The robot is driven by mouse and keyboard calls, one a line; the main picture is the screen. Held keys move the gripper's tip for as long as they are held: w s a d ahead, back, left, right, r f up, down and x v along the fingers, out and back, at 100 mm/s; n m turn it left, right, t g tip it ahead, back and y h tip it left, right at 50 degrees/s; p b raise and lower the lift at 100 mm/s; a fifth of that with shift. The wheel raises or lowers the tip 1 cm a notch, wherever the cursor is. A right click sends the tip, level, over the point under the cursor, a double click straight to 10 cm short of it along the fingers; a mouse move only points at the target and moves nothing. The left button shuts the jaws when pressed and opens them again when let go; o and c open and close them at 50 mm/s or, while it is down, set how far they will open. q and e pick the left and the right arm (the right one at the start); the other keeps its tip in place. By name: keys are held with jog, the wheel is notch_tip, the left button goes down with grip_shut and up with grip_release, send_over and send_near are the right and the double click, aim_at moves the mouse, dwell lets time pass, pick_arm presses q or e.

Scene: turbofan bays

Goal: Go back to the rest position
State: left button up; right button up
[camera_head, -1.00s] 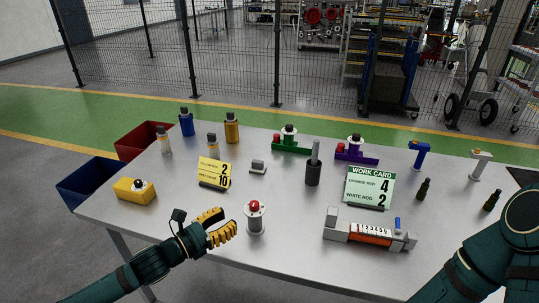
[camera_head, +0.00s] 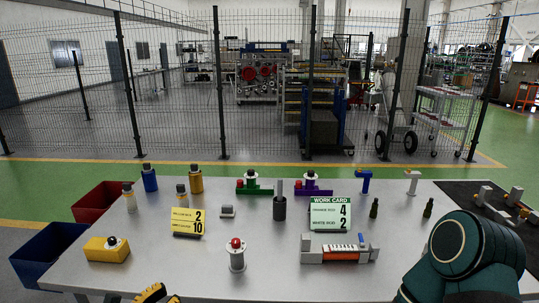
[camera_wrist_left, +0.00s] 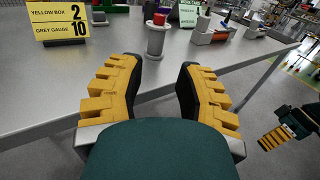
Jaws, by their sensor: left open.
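My left gripper (camera_head: 156,294) shows only its yellow fingertips at the bottom edge of the head view, by the table's (camera_head: 200,276) front edge. In the left wrist view (camera_wrist_left: 158,72) its two yellow-padded fingers are wide apart with nothing between them. A grey spool-like post with a red top (camera_head: 236,256) stands upright on the table; it also shows beyond the fingers in the left wrist view (camera_wrist_left: 156,38), apart from them. My right gripper (camera_wrist_left: 272,138) shows small at the right of the left wrist view, off the table; its jaw state is unclear.
A yellow box (camera_head: 106,251), a yellow card (camera_head: 187,222), a green work card (camera_head: 330,214) and a grey counter device (camera_head: 340,250) stand on the table. Red (camera_head: 96,205) and blue (camera_head: 45,255) bins are left of it. A mesh fence (camera_head: 180,95) stands behind.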

pick_arm(q)
jog(key=s+d+f+m+g, duration=0.55)
jog(key=d+f+m, duration=0.2)
jog(key=d, duration=0.35)
jog(key=s+d+f+m+g, duration=0.5)
jog(key=d+f+m+g, duration=0.15)
jog(key=d+f, duration=0.35)
jog(key=s+a+f+m+g+y, duration=0.1)
jog(key=s+f+m+g+y, duration=0.15)
jog(key=s+f+m, duration=0.35)
jog(key=w+a+r+m+t+y, duration=0.1)
jog(key=a+m+y, duration=0.3)
jog(key=a+m, duration=0.2)
jog(key=shift+w+a+m, duration=0.2)
jog(key=shift+w+m, duration=0.2)
jog(key=shift+m, duration=0.4)
